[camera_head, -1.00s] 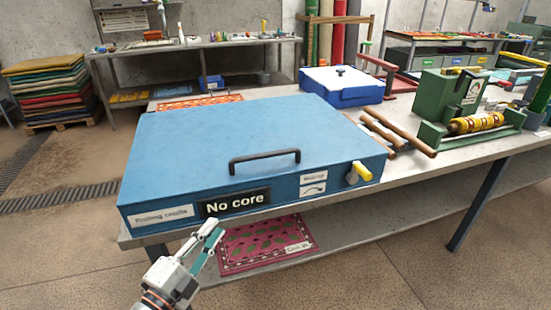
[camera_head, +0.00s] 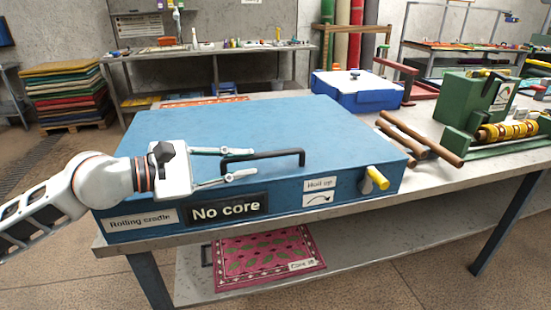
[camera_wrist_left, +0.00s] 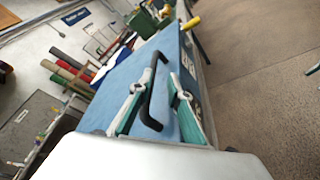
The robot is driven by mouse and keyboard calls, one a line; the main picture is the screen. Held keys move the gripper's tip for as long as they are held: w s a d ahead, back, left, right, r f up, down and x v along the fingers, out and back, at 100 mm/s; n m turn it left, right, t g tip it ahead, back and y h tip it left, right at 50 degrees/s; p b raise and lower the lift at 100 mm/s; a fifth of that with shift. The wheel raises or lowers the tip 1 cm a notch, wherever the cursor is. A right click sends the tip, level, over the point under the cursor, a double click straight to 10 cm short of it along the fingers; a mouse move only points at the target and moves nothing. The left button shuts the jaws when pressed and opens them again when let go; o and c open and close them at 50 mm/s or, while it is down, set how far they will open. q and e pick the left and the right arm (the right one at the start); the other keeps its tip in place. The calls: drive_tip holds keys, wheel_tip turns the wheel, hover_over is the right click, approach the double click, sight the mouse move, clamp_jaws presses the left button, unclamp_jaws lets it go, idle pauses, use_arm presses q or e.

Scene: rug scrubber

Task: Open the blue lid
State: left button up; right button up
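The blue lid (camera_head: 240,125) is the broad flat top of a blue box on the table, and it lies closed. A black bar handle (camera_head: 285,154) stands on it near the front edge. My left gripper (camera_head: 241,165) is open, with its fingers on either side of the handle's left end. In the left wrist view the handle (camera_wrist_left: 155,85) runs between the two spread fingers (camera_wrist_left: 158,94); I cannot tell whether they touch it. The box front (camera_head: 350,190) carries labels reading "Rolling cradle", "No core" and "Roll up". My right gripper is not in view.
A yellow-handled crank (camera_head: 377,178) sticks out at the box's front right. Brown rollers (camera_head: 420,138) and a green machine (camera_head: 485,103) lie to the right. A blue-and-white box (camera_head: 356,92) stands behind. A pink rug (camera_head: 265,255) lies on the lower shelf.

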sight(259, 156)
use_arm(q)
drive_tip(key=shift+w+a+r+m, duration=0.15)
drive_tip(key=shift+w+a+m, duration=0.25)
drive_tip(key=shift+w+a, duration=0.1)
drive_tip(key=shift+w+d, duration=0.15)
drive_tip(key=shift+w, duration=0.05)
drive_tip(key=x, duration=0.7)
drive_tip(key=shift+w, duration=0.2)
clamp_jaws()
